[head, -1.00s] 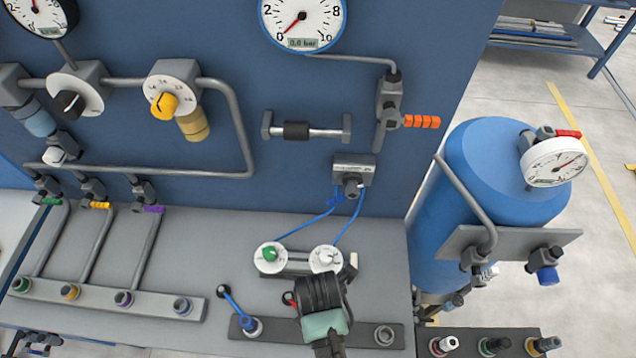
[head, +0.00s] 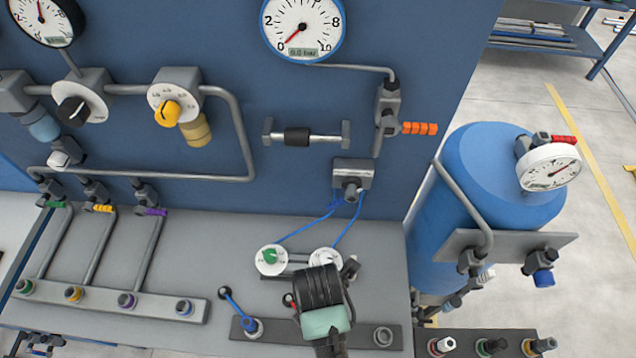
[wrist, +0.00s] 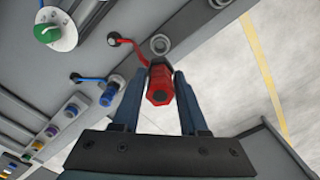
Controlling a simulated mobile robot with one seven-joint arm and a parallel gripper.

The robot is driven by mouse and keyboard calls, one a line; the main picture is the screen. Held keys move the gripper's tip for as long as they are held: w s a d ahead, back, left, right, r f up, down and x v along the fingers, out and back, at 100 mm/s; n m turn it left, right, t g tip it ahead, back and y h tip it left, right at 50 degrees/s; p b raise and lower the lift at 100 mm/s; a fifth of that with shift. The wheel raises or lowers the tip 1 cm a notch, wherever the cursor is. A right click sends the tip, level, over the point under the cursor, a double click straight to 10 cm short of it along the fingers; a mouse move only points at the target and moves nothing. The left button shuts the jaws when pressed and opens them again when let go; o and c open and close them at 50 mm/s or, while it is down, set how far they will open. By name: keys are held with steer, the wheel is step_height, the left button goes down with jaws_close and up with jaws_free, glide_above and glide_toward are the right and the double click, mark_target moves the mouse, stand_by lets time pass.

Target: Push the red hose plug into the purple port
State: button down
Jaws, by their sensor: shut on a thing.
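My gripper (wrist: 160,78) is shut on the red hose plug (wrist: 159,88), which sits between its two fingers in the wrist view. In the head view my gripper (head: 324,335) is over the front strip of the bench and hides the plug. A short red hose (wrist: 130,46) runs from the plug to a black fitting. I cannot tell whether the plug is clear of the strip. The purple port (head: 126,300) is on the grey port strip well left of my gripper, with its opening bare.
A blue plug (head: 250,325) with a blue lever-like hose (head: 228,297) stands between my gripper and the port strip (head: 100,299). An empty grey socket (head: 383,336) is just right of my gripper. Two white dials (head: 271,259) lie behind it. A blue tank (head: 500,185) stands at right.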

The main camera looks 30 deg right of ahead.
steer(key=shift+r+p, duration=3.25)
steer(key=shift+f, duration=0.1)
